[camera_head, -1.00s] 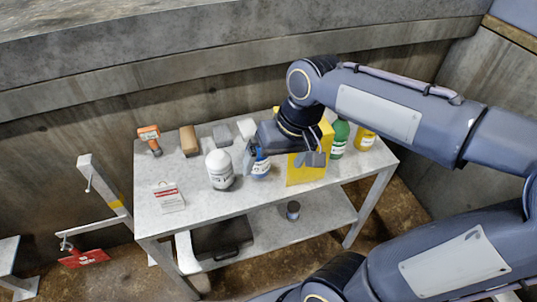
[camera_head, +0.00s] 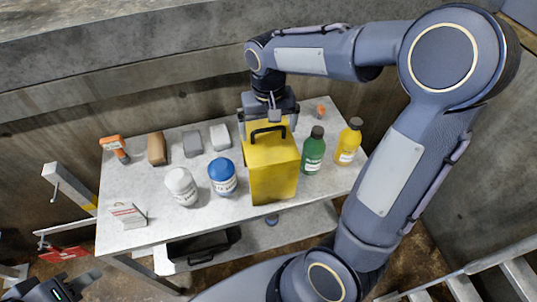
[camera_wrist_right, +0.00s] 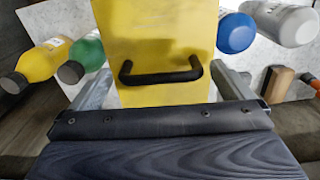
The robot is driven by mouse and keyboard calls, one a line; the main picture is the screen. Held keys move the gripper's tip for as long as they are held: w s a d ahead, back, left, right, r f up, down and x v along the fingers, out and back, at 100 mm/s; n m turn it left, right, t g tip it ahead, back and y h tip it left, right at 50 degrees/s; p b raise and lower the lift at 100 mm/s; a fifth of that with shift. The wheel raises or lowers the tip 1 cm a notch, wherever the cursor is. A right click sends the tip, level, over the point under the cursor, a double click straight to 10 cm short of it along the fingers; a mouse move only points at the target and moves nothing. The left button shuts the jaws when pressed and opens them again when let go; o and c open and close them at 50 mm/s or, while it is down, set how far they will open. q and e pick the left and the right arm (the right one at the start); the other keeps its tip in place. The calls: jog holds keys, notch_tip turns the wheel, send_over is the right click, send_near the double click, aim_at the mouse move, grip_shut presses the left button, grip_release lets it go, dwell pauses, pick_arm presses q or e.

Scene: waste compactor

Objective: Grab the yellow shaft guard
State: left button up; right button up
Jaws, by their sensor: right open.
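The yellow shaft guard (camera_head: 273,170) is a tall yellow box with a black handle (camera_head: 268,131) on top, standing on the grey table. My right gripper (camera_head: 268,118) is at the top of the guard, by the handle. In the right wrist view, the guard (camera_wrist_right: 155,30) and its handle (camera_wrist_right: 160,72) lie between the two spread fingers of the right gripper (camera_wrist_right: 162,90). The fingers are not closed on it. My left gripper (camera_head: 60,287) shows partly at the bottom left corner, away from the table; its finger gap is unclear.
On the table (camera_head: 150,220), a blue-lidded jar (camera_head: 222,177) and white jar (camera_head: 181,186) stand left of the guard. Green (camera_head: 313,152) and yellow (camera_head: 348,143) bottles stand close on its right. Blocks and an orange tool (camera_head: 114,148) lie behind left.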

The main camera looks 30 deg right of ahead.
jog(key=shift+f, duration=0.1)
jog(key=c, duration=1.9)
jog(key=shift+c, duration=0.3)
